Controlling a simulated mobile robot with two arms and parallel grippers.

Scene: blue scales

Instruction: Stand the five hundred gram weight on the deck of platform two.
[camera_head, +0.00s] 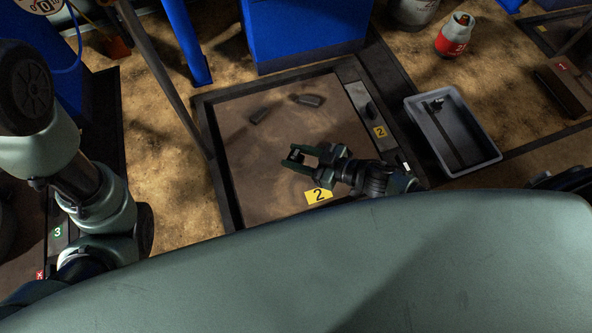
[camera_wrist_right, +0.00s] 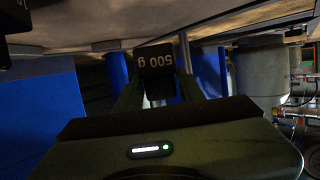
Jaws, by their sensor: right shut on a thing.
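The five hundred gram weight (camera_wrist_right: 157,60) is a black block with white "500 g" lettering, upside down in the right wrist view. My right gripper (camera_wrist_right: 160,85) is shut on it. In the head view my right gripper (camera_head: 297,157) is over the front half of platform two's brown deck (camera_head: 255,180), and the weight is hard to make out between the dark fingers. I cannot tell whether it touches the deck. Platform two has a dark frame and a yellow "2" label (camera_head: 319,196). My left arm shows at the left, but its gripper is out of view.
A grey tray (camera_head: 480,150) stands right of the platform. A blue housing (camera_head: 305,40) rises behind it. The deck's left side is clear.

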